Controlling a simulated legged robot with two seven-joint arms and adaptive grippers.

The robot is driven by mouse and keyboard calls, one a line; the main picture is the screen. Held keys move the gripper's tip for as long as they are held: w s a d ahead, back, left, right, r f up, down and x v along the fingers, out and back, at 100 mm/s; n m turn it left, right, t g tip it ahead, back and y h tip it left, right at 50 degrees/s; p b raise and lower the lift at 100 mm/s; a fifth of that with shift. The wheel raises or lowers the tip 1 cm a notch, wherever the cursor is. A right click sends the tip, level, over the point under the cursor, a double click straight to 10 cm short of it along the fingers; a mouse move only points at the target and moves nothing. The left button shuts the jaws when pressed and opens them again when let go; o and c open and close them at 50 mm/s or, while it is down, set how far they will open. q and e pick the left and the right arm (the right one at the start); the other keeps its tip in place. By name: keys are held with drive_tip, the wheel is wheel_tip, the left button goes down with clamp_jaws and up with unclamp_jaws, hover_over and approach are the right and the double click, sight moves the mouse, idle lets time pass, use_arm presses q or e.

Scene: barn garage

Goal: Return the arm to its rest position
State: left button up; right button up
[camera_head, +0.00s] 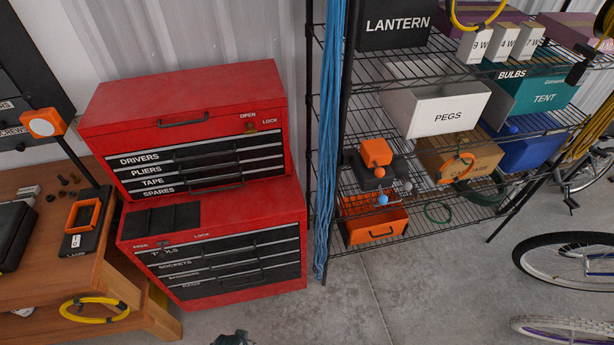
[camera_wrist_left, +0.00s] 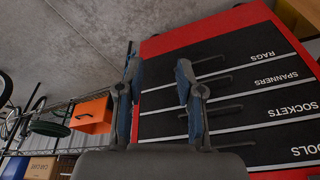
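My left gripper (camera_wrist_left: 158,68) is open in the left wrist view, its two grey-blue fingers apart with nothing between them. The red tool chest (camera_wrist_left: 230,22) with black drawers lies beyond the fingers, upside down in that view. In the head view, a small dark gripper part (camera_head: 232,339) shows at the bottom edge, in front of the lower red chest (camera_head: 262,212); it looks like my left gripper, mostly cut off. The chest's drawers look shut. My right gripper is in neither view.
A wire shelf (camera_head: 440,195) with boxes, an orange bin (camera_head: 375,228) and hanging blue cord (camera_head: 331,130) stands right of the chest. A wooden bench (camera_head: 45,275) with a yellow coil (camera_head: 95,309) stands left. Bicycle wheels (camera_head: 570,262) are far right. The concrete floor (camera_head: 390,290) in front is clear.

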use_arm(q)
wheel_tip(320, 180, down, 12)
drive_tip(key=s, duration=0.3)
drive_tip(key=s+a+f+g, duration=0.2)
drive_tip(key=s+a+f, duration=0.1)
drive_tip(key=s+f, duration=1.5)
drive_tip(key=shift+a+f, duration=0.2)
drive_tip(key=shift+f, duration=0.15)
